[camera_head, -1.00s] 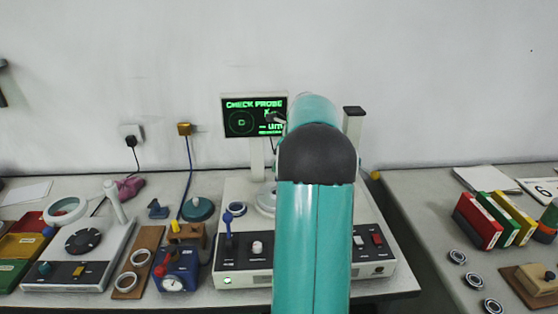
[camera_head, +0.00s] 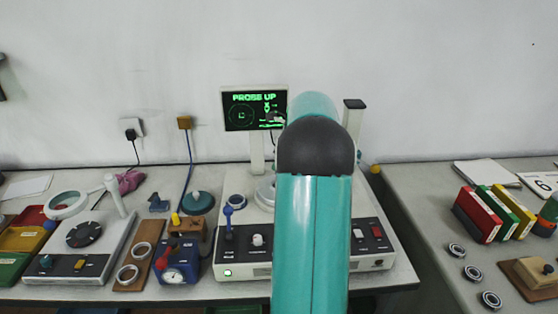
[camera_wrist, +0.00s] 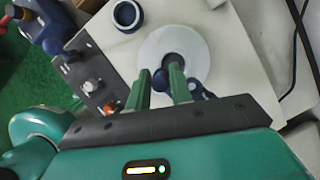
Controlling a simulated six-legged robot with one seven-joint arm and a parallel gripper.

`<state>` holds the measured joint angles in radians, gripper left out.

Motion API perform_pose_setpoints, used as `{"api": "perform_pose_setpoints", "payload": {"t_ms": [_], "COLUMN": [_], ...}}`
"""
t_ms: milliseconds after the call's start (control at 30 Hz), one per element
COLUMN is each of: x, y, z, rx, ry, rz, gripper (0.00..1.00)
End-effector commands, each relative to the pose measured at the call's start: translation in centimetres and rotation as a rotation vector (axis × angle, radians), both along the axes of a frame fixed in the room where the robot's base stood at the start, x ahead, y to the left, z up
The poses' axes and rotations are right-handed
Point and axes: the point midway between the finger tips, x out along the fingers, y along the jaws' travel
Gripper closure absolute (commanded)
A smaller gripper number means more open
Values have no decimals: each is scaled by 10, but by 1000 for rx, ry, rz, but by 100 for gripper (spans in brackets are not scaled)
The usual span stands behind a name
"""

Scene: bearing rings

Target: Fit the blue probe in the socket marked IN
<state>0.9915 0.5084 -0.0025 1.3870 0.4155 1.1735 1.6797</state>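My gripper (camera_wrist: 161,80) shows in the wrist view as two green fingers with a gap between them, above a white round disc (camera_wrist: 202,52) with a dark centre. A dark blue rounded piece (camera_wrist: 160,80), possibly part of the blue probe, shows between the fingers. More dark blue (camera_wrist: 202,91) shows right of the right finger. I cannot tell whether the fingers grip it or it lies below them. My arm hides the gripper in the head view. The screen (camera_head: 254,110) reads "PROBE UP". No IN marking is readable, so I cannot tell which opening is that socket.
A blue ring (camera_head: 235,202) stands on the tester's left side, behind a blue lever (camera_head: 228,218); the ring also shows in the wrist view (camera_wrist: 117,20). A small blue box (camera_head: 177,262) and wooden ring board (camera_head: 139,262) stand left. A post (camera_head: 353,118) rises behind my arm.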

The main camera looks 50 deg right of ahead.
Motion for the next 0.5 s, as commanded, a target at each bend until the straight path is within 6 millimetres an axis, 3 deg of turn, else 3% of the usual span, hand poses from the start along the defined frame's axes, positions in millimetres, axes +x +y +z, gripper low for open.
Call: {"api": "perform_pose_setpoints", "payload": {"t_ms": [33, 100, 500], "x": [0, 0, -3], "y": [0, 0, -1], "z": [0, 0, 7], "rx": [0, 0, -2], "ry": [0, 0, -1], "rz": [0, 0, -1], "gripper": [68, 56, 56]}}
